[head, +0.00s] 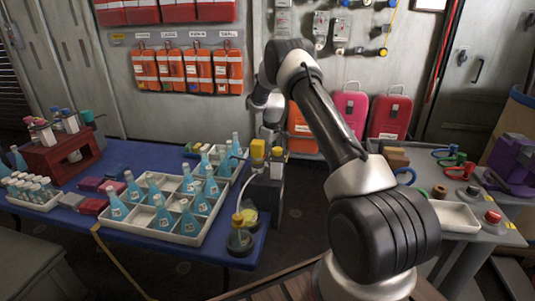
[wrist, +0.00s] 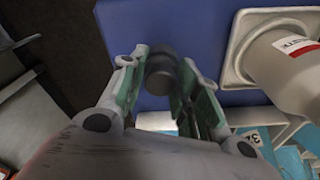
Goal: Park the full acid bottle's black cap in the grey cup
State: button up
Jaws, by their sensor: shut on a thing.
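My gripper (wrist: 163,85) is shut on a dark, round cap-like piece (wrist: 160,68), held between its green-padded fingers above the blue table. In the head view my gripper (head: 268,132) is small and partly hidden at the table's far right corner, and the held piece cannot be made out. I cannot pick out the grey cup with certainty in either view.
A white compartmented tray (head: 180,238) holds several blue flasks on the blue table (head: 125,155). A yellow-topped pump-like device (head: 258,150) is close to my gripper. A grey bench (head: 480,220) stands at right.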

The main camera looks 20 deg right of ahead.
jog(key=o, duration=1.3)
jog(key=shift+c, duration=0.2)
jog(key=shift+r, duration=3)
